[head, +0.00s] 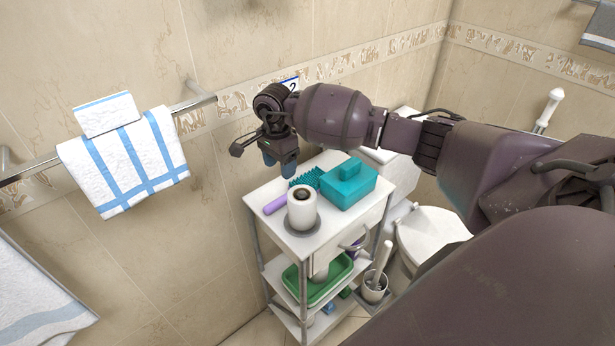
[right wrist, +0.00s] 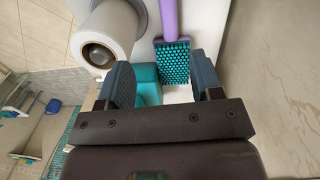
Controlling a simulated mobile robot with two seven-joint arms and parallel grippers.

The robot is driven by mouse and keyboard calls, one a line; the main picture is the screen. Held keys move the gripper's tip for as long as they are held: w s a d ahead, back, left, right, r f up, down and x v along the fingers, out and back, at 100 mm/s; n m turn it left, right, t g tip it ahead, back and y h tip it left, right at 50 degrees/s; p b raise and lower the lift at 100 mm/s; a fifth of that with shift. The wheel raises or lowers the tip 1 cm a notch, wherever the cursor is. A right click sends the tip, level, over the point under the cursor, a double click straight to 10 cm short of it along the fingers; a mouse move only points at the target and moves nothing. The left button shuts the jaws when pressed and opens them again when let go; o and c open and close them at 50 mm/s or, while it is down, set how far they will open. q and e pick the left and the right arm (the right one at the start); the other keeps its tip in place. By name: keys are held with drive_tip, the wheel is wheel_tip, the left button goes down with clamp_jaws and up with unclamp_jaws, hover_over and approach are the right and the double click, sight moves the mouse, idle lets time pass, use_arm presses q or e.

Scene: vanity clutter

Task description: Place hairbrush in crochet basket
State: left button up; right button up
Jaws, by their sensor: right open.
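The hairbrush has a purple handle and teal bristles. My right gripper (head: 280,163) is above the cart top near the bristle end. It also shows in the right wrist view (right wrist: 165,85), open with nothing between its fingers. I cannot clearly identify a crochet basket. My left gripper is out of view.
A toilet paper roll (head: 301,212) stands beside the brush handle. A green tray (head: 318,280) is on a lower shelf. A toilet brush holder (head: 374,287) and toilet (head: 430,228) stand to the right.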

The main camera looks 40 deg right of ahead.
drive_tip(key=f, duration=0.2)
hover_over(280, 199)
wheel_tip(280, 199, down, 4)
drive_tip(key=shift+s+f, duration=0.1)
drive_tip(key=shift+f, duration=0.9)
wheel_tip(280, 199, down, 3)
drive_tip(key=shift+f, duration=0.75)
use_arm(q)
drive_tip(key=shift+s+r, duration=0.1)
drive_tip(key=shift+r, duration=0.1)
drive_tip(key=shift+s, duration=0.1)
